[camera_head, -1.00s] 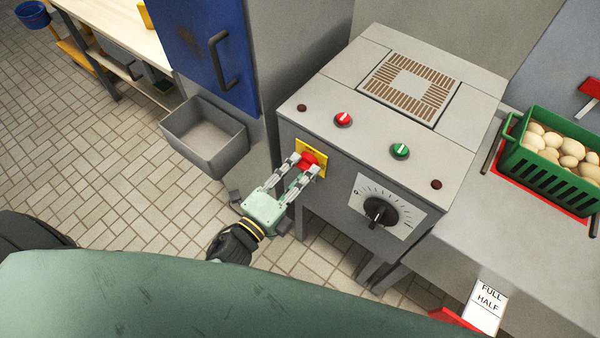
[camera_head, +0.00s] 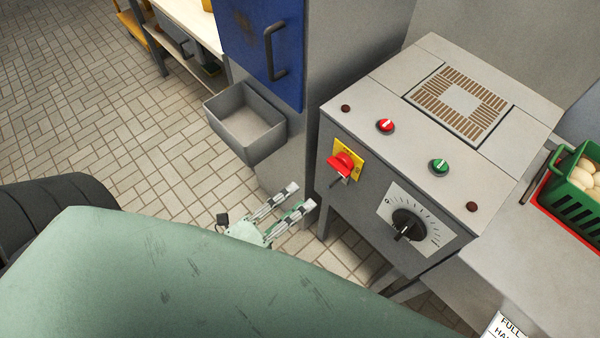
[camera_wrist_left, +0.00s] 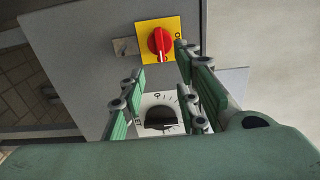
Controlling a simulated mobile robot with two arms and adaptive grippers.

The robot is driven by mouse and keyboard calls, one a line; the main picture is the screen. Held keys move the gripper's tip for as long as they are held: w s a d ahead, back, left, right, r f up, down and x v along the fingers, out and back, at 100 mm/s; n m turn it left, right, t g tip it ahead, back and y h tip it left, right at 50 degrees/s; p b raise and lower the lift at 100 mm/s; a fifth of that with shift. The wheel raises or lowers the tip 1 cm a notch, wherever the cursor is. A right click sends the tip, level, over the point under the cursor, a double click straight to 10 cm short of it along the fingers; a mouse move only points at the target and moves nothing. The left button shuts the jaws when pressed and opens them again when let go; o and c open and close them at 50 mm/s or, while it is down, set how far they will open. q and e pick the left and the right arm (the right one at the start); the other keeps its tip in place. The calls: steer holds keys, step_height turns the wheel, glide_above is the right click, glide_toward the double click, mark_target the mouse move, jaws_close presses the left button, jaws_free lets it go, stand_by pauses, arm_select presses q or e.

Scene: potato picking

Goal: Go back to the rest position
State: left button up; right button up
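My left gripper (camera_head: 301,196) is open and empty in the head view, low and to the left of the grey machine, apart from it. In the left wrist view its two green-padded fingers (camera_wrist_left: 160,75) are spread with nothing between them. The red rotary switch (camera_head: 342,165) on its yellow plate sits on the machine's front panel, clear of the fingers. It also shows in the left wrist view (camera_wrist_left: 160,42). The black dial (camera_head: 408,225) is to the right of the switch. My right gripper is not in view.
The grey machine (camera_head: 375,115) stands close to the left gripper. A grey open bin (camera_head: 247,113) hangs beside the blue door (camera_head: 262,45). A green crate (camera_head: 575,199) of potatoes stands at the right. Tiled floor (camera_head: 150,150) lies open at the left.

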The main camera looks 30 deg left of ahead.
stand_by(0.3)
arm_select(q)
steer(key=s+a+f+n+g+y, duration=0.15)
steer(key=s+f+n+g, duration=0.35)
steer(key=f, duration=1)
steer(key=s+a+f+n+g+y, duration=0.1)
steer(key=f+n+g+y, duration=0.15)
steer(key=f+n, duration=0.8)
steer(key=s+a+f+n+g+y, duration=0.2)
steer(key=s+f+g, duration=0.6)
steer(key=s+f, duration=1.2)
steer(key=shift+a+f+n, duration=0.2)
steer(key=shift+a+n, duration=0.9)
steer(key=shift+n, duration=0.05)
steer(key=shift+w+g, duration=0.15)
steer(key=shift+g, duration=0.1)
